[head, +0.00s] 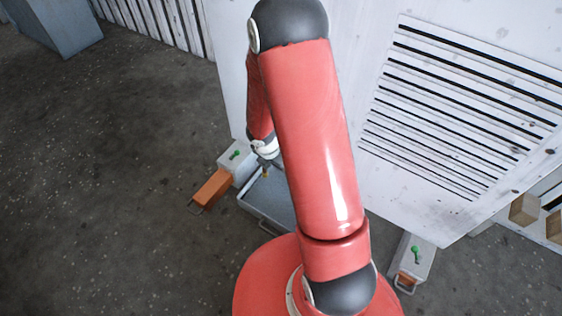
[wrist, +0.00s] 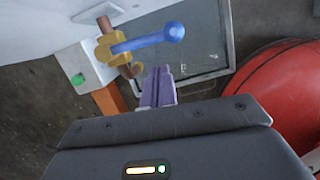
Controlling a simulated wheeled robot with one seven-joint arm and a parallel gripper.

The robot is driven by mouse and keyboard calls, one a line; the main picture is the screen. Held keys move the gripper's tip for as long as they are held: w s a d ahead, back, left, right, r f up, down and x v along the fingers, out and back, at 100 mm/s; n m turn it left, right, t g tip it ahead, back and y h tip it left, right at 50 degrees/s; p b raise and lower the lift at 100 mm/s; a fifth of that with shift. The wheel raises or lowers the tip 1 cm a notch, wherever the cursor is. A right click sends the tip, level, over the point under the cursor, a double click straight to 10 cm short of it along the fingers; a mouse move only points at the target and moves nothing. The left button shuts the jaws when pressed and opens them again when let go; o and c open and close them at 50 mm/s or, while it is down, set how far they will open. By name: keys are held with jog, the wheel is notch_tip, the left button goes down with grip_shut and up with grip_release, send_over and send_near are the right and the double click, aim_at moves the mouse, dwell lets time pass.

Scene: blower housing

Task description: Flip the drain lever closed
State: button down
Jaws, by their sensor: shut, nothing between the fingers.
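The drain lever (wrist: 150,40) is a blue bar with a round ball end, seen in the wrist view. It is mounted on a brass-yellow valve body (wrist: 106,46) on a brown pipe (wrist: 104,24). The lever points to the right in the picture, tilted slightly up toward its ball. My gripper (wrist: 159,74) is shut and empty, its purple fingertips just below the lever's middle in the picture. Whether they touch it I cannot tell. In the head view my gripper (head: 268,163) is partly hidden behind my arm, beside a small yellow part of the valve (head: 266,173).
A shallow grey tray (head: 255,205) lies beneath the valve. A white box with a green switch (head: 234,155) and an orange block (head: 211,188) stand left of it. A white louvred panel (head: 375,190) rises behind. Open floor (head: 110,200) lies left.

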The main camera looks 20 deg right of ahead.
jog(key=s+a+p+v, duration=0.1)
jog(key=p+v, duration=0.3)
jog(key=v, duration=0.6)
jog(key=shift+f, duration=0.15)
jog(key=shift+a, duration=0.1)
jog(key=s+d+r+m+t+p, duration=0.1)
jog(key=s+r+m, duration=0.2)
jog(key=r+m, duration=0.45)
jog(key=s+d+r+m+t, duration=0.15)
jog(key=r+m, duration=0.35)
jog(key=r, duration=0.6)
jog(key=s+a+r+m+t+y, duration=0.1)
jog(key=s+a+r+m, duration=0.4)
jog(key=s+r+m, duration=0.5)
jog(key=s+m+y, duration=0.1)
jog(key=s, duration=0.2)
jog(key=shift+r+t+p, duration=0.25)
jog(key=shift+t+p, duration=0.05)
jog(key=shift+t, duration=0.05)
